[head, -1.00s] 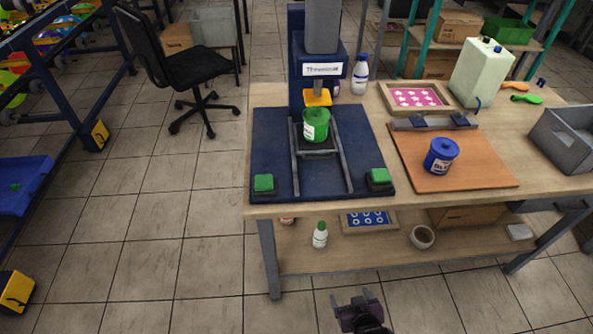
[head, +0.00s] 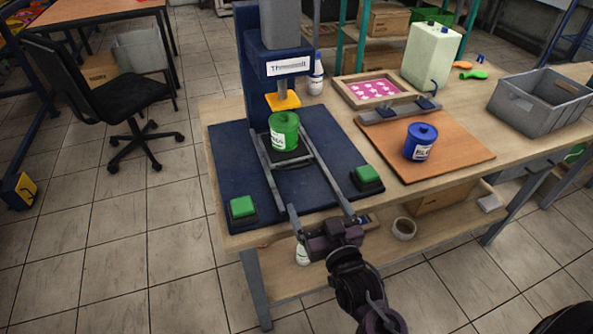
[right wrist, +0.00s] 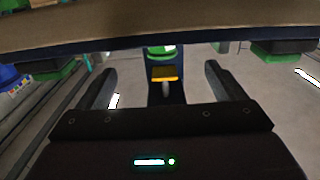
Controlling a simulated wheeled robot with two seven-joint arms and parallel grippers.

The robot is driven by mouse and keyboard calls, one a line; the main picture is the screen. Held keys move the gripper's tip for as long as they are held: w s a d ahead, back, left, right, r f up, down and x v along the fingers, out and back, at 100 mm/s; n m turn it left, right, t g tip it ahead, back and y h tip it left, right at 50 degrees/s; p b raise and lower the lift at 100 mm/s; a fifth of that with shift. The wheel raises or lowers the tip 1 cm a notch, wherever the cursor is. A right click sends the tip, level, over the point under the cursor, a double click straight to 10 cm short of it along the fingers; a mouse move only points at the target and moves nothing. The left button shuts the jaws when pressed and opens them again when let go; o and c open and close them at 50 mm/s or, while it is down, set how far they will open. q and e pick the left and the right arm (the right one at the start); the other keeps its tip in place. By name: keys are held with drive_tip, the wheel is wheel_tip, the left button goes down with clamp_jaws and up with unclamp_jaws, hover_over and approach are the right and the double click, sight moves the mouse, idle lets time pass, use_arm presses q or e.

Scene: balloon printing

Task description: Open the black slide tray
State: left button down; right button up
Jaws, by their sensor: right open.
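The black slide tray (head: 293,165) lies between two grey rails (head: 325,182) on the blue press base (head: 228,160). A green can (head: 284,131) stands on it, under the press's yellow head (head: 283,102). My right gripper (head: 333,228) is open at the table's front edge, by the front ends of the rails. I cannot tell whether it touches them. In the right wrist view its two fingers (right wrist: 160,70) are spread with nothing seen gripped; the green can (right wrist: 160,52) shows upside down beyond them. My left gripper is not in view.
Green buttons (head: 242,207) and (head: 367,174) flank the rails on the base. A blue can (head: 420,142) stands on an orange-brown board (head: 462,152) to the right. A grey crate (head: 540,107) is at far right.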

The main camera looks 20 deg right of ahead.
sight(301, 181)
drive_tip(key=shift+w+r, duration=0.15)
drive_tip(key=shift+w, duration=0.35)
drive_tip(key=w, duration=1)
drive_tip(key=shift+a, duration=0.15)
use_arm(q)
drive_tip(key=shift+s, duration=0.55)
